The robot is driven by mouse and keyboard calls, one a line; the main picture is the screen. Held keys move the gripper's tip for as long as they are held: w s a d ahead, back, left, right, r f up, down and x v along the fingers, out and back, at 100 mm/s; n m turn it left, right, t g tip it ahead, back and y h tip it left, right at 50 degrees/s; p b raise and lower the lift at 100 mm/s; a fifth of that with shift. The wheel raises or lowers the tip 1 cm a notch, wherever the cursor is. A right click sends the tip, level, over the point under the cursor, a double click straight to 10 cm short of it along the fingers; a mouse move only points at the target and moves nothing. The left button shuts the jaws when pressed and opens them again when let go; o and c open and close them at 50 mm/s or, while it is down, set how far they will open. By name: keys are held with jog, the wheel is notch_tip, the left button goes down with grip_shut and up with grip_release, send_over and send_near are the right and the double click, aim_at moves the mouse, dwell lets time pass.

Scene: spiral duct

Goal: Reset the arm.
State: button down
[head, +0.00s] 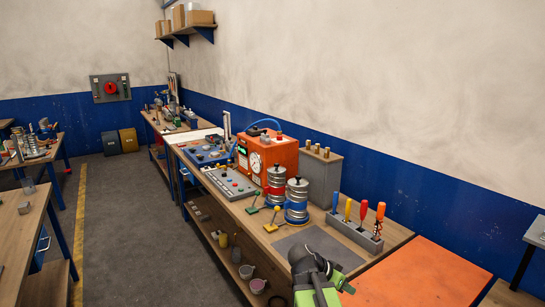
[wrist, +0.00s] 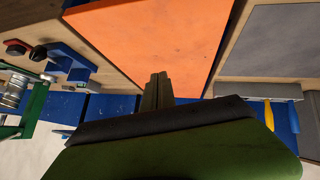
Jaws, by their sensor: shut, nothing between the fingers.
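My gripper (wrist: 157,88) shows in the wrist view as two narrow fingers lying together, with nothing between them. It points toward an orange panel (wrist: 150,35). The dark and green body of my arm fills the bottom of the wrist view. In the head view my arm (head: 316,272) is folded low at the bottom, in front of the workbench (head: 400,235) and left of the orange surface (head: 425,270). The fingertips cannot be made out clearly there.
A grey rack (head: 352,232) of screwdrivers stands behind a grey mat (head: 312,243). Left of it are stacked metal cylinders (head: 297,200), an orange gauge box (head: 268,155) and a button panel (head: 230,182). The floor aisle (head: 120,220) at left is clear.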

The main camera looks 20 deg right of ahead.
jog(key=a+f+n+y, duration=0.2)
jog(key=a+n+y, duration=0.1)
jog(key=a, duration=0.6)
jog(key=a+f+n+y, duration=0.3)
jog(key=a+n, duration=0.3)
jog(key=a, duration=0.3)
jog(key=a+f+n+y, duration=0.2)
jog(key=a+n, duration=0.3)
jog(key=a, duration=0.5)
jog(key=shift+w+f+t+y, duration=0.25)
jog(key=shift+t+y, duration=0.05)
jog(key=shift+y, duration=0.2)
